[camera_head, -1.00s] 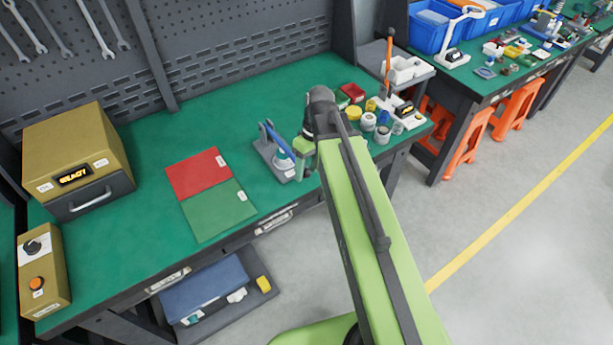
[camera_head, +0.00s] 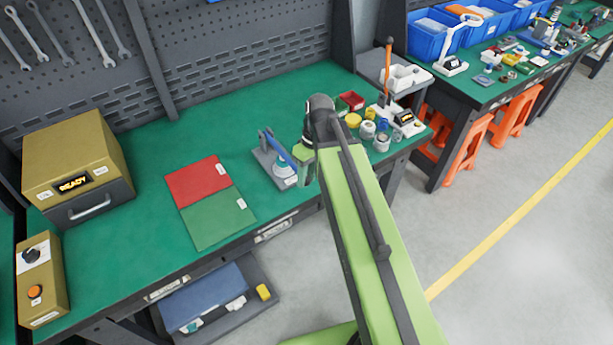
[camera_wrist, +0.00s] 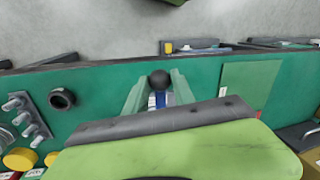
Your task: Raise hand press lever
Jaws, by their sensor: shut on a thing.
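The hand press (camera_head: 275,170) stands on the green bench top, with a grey base and a blue lever (camera_head: 278,145) that slants down to the right toward my gripper (camera_head: 306,168). In the wrist view, my gripper (camera_wrist: 158,82) has its two pale green fingers on either side of the lever's black ball knob (camera_wrist: 159,79). A strip of the blue lever (camera_wrist: 161,99) shows below the knob. My gripper is shut on the lever's end. My arm and wrist hide part of the press's right side.
A red and green mat (camera_head: 212,200) lies left of the press. A tan oven-like box (camera_head: 78,155) reading READY and a control box (camera_head: 40,275) stand farther left. Jars (camera_head: 367,130), a red tray (camera_head: 351,100) and small equipment crowd the bench's right end.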

